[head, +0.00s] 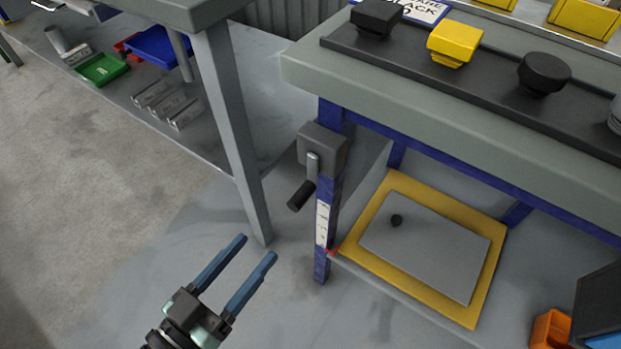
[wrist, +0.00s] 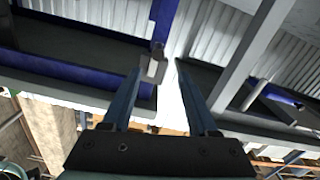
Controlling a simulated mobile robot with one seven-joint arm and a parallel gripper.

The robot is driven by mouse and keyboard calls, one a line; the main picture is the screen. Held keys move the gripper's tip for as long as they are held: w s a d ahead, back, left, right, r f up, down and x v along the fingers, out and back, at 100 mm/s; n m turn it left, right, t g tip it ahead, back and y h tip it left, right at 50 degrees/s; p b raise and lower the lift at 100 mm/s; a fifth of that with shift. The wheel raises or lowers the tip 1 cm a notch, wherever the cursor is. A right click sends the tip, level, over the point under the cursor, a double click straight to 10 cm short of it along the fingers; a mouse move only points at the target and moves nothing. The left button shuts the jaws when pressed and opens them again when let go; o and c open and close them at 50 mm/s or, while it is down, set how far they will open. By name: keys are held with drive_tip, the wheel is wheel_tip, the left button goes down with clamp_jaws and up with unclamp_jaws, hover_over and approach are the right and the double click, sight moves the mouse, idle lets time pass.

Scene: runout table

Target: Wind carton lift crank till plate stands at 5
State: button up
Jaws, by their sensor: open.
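The crank (head: 311,166) sits on a grey gearbox (head: 323,146) on the blue table leg, its arm hanging down to a dark handle (head: 300,196). Below it, a white scale strip (head: 322,222) runs down the leg; its marks are too small to read. A red pointer (head: 332,252) shows near the strip's lower end. The lift plate (head: 425,245), grey with a yellow border, lies low under the table. My gripper (head: 254,247) is open and empty, below and left of the handle, apart from it. In the wrist view, the open fingers (wrist: 155,75) point toward a grey block, probably the gearbox.
The runout table (head: 300,68) carries black and yellow blocks on a dark strip. Another table's grey leg (head: 232,130) stands left of the crank. An orange bin (head: 551,329) is at lower right. The floor (head: 90,215) at left is clear.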

sight(288, 213)
drive_tip(key=b+x, duration=0.2)
drive_tip(key=x, duration=1)
drive_tip(key=shift+w+d, duration=0.1)
drive_tip(key=shift+d, duration=0.15)
drive_tip(key=shift+r, duration=0.1)
clamp_jaws()
idle(0.9)
